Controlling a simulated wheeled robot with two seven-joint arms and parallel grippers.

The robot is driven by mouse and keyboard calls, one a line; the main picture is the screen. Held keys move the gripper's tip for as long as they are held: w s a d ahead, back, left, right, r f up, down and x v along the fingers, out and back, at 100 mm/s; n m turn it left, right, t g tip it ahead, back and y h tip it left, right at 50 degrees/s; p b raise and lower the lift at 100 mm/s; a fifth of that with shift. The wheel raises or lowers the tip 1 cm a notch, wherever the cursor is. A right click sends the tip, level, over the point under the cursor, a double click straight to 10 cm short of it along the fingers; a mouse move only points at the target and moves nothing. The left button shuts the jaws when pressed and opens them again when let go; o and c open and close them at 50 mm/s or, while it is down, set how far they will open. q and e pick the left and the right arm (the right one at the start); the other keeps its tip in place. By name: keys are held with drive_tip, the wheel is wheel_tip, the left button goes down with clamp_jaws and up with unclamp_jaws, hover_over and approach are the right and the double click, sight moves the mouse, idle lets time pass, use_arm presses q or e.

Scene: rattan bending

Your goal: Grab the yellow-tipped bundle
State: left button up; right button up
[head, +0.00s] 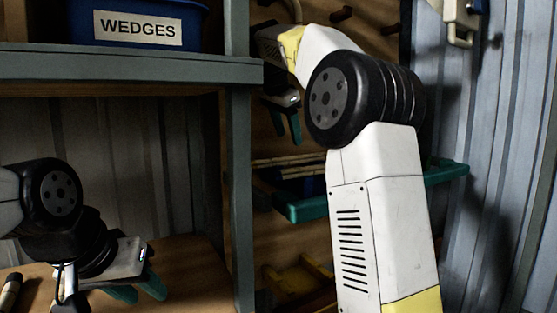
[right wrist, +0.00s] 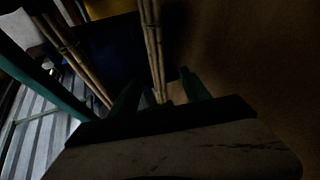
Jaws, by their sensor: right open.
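My right gripper (head: 287,127) is above a teal tray (head: 307,208) in the head view, its teal fingers apart and pointing down. Thin tan rattan bundles (head: 290,161) show at the tray's back, partly hidden by my right arm. In the right wrist view, one bundle (right wrist: 153,45) runs down to between the open fingers of my right gripper (right wrist: 161,92). A second bundle (right wrist: 75,60) lies to the left, with a yellow patch near its top. I cannot tell whether that patch is its tip. My left gripper (head: 137,289) is low at left, fingers apart and empty.
A blue bin labelled WEDGES (head: 137,24) stands on a grey shelf (head: 120,68) at upper left. A grey post (head: 241,190) stands between my two grippers. A yellow object (head: 300,280) lies below the tray. A dark blue surface (right wrist: 112,55) lies between the bundles.

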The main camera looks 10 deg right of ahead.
sight(294, 157)
drive_tip(key=x, duration=0.7)
drive_tip(key=shift+s+d+f, duration=0.1)
drive_tip(key=shift+d+f, duration=0.05)
drive_tip(key=shift+f, duration=0.2)
clamp_jaws()
